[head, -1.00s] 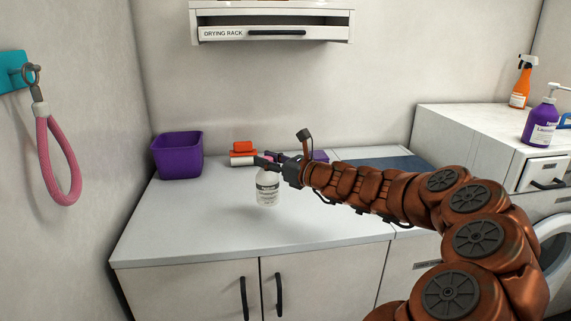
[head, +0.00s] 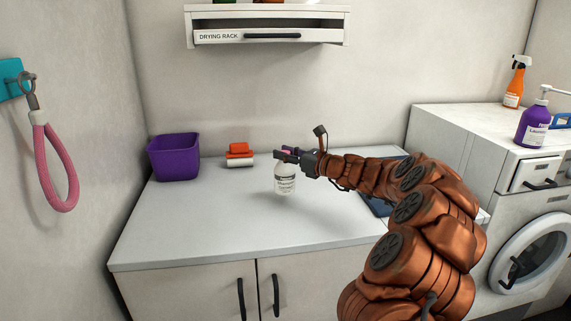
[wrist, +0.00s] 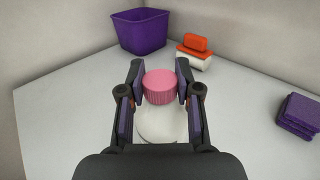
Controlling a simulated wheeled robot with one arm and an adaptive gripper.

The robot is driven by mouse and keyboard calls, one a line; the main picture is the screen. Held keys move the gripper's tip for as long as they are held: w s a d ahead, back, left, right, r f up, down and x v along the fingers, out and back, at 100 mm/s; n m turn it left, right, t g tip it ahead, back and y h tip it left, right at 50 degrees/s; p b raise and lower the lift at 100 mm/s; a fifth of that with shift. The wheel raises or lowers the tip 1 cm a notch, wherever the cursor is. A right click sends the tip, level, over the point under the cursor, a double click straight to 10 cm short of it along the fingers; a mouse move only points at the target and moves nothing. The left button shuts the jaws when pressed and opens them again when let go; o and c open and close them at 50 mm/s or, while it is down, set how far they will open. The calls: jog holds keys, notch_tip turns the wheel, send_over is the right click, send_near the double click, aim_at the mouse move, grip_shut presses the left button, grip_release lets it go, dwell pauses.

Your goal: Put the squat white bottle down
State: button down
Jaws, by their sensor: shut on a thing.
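The squat white bottle (head: 285,180) has a dark-printed label and a pink ribbed cap. My gripper (head: 288,154) is shut on the bottle at its cap and holds it upright over the white counter (head: 190,220). In the wrist view the pink cap (wrist: 159,87) sits between the two fingers (wrist: 160,82), with the white bottle body (wrist: 158,125) below it. Whether the bottle's base touches the counter or hangs just above it, I cannot tell.
A purple bin (head: 174,157) stands at the back left. An orange-and-white brush-like item (head: 239,155) lies by the wall. Folded purple cloths (wrist: 299,115) are at the right in the wrist view. The counter's front left is clear. A drying rack (head: 265,37) hangs above.

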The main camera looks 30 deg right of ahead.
aim_at(291, 165)
jog(key=shift+f, duration=1.85)
jog(key=c, duration=0.8)
grip_release()
jog(key=shift+d, duration=0.1)
jog(key=v, duration=1.2)
jog(key=shift+b, duration=0.45)
